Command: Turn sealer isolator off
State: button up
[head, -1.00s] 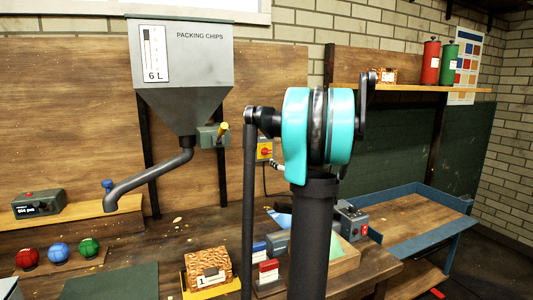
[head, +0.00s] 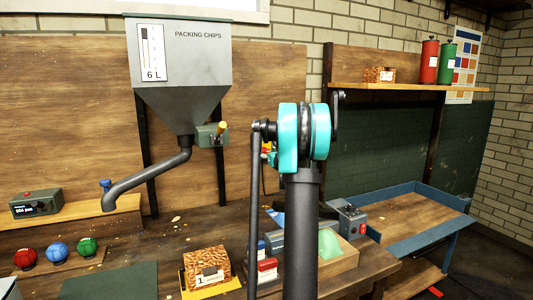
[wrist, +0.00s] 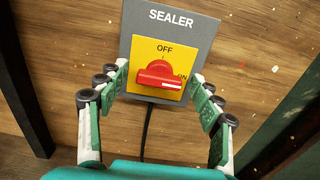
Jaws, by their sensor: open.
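The sealer isolator (wrist: 158,75) is a red rotary knob on a yellow panel, mounted on a grey plate marked SEALER (wrist: 184,28). In the wrist view the knob lies crosswise, with its white mark on the right side, toward ON; OFF is printed above it. My gripper (wrist: 160,73) is open, with one finger on each side of the knob. I see gaps between the fingers and the knob; the depth between them is hard to tell. In the head view only a sliver of the isolator (head: 267,148) shows, and my arm hides the rest and my gripper.
A grey hopper (head: 180,75) with a bent spout stands left of my arm. A grey machine with a red switch (head: 350,220) and an open box (head: 335,262) sit on the bench to the right. A dark post (wrist: 22,85) stands left of the isolator.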

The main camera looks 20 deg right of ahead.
jog(key=c, duration=1.2)
jog(key=shift+o, duration=0.2)
jog(key=shift+n, duration=0.3)
jog(key=n, duration=0.4)
jog(key=shift+a, duration=0.1)
jog(key=n, duration=0.9)
jog(key=shift+a+f, duration=0.1)
jog(key=shift+f+n, duration=0.1)
jog(key=shift+n, duration=2)
